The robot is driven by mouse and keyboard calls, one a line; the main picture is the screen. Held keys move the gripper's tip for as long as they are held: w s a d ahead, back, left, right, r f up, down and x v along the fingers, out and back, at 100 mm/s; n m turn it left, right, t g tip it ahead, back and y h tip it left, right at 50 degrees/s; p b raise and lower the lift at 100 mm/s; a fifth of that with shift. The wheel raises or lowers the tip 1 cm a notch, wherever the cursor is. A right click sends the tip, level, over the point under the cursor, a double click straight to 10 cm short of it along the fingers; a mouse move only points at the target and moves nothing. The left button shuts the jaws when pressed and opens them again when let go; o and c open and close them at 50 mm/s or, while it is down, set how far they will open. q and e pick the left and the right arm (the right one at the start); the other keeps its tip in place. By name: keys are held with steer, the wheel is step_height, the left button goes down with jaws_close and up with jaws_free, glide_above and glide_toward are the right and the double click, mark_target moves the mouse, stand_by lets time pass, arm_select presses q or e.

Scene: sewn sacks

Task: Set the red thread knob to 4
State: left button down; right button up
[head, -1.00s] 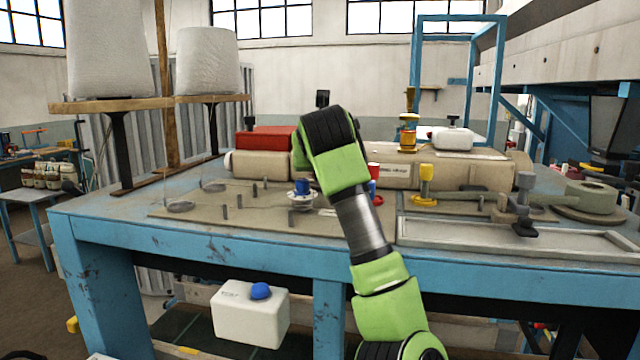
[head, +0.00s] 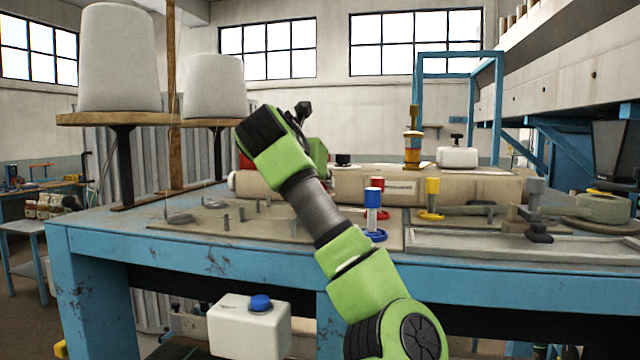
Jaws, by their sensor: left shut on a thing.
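A red-topped knob (head: 376,183) stands on the table's sewing board, with a red ring (head: 380,215) low beside it. A blue-topped knob (head: 372,197) with a pale stem and blue base ring stands in front and partly hides it. No scale or number on the red knob is legible. My left gripper (head: 318,152) is up left of the red knob, mostly hidden behind my green wrist. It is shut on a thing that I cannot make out. My right gripper is not in view.
A yellow knob (head: 432,197) stands right of the red one. A beige machine arm (head: 455,187) runs behind. Thin metal pins (head: 241,213) stand on the board at left. Large thread cones (head: 116,60) stand on a shelf. A white jug (head: 248,326) is below the table.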

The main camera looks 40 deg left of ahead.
arm_select(q)
steer(key=shift+r, duration=0.1)
steer(key=c, duration=1.9)
jaws_free()
steer(key=shift+s, duration=0.1)
steer(key=v, duration=1.2)
steer(key=shift+f, duration=0.2)
